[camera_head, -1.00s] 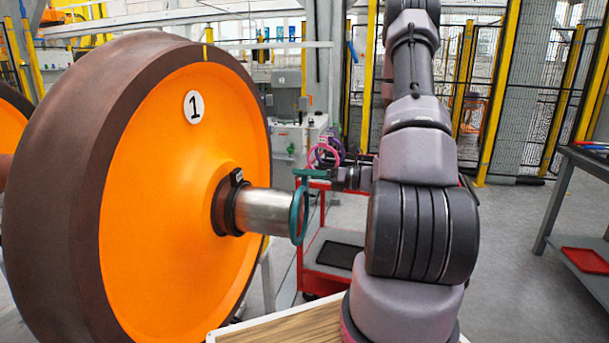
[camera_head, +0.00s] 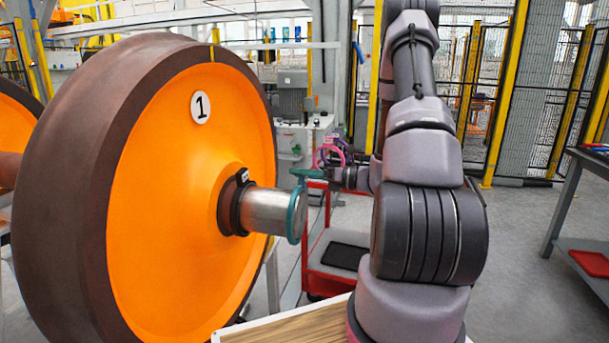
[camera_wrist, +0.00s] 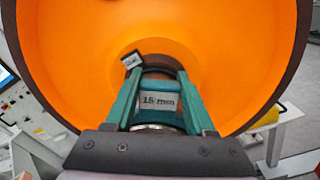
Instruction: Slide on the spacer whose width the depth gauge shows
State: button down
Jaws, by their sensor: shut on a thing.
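The teal spacer ring (camera_head: 293,222) is upright at the free end of the steel axle stub (camera_head: 265,210); I cannot tell whether it is around the end or just in front of it. My gripper (camera_head: 318,175) is shut on the spacer's upper part, right of the ring. In the wrist view, the teal spacer (camera_wrist: 158,85) carries a white label that seems to read 15 or 18 mm. A small black depth gauge (camera_head: 239,176) sits above the dark collar at the hub; it also shows in the wrist view (camera_wrist: 131,60), its reading too small.
The large orange wheel (camera_head: 150,220) marked 1 fills the left. Behind my gripper are pink and purple rings (camera_head: 328,153) near a red cart (camera_head: 318,272). A wooden-topped table (camera_head: 290,328) is at the front. A grey workbench (camera_head: 570,200) stands at right.

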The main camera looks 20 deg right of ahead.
jog(key=shift+x, duration=6.8)
jog(key=shift+c, duration=0.8)
grip_release()
jog(key=v, duration=1)
jog(key=shift+s+d, duration=0.2)
jog(key=shift+d, duration=0.1)
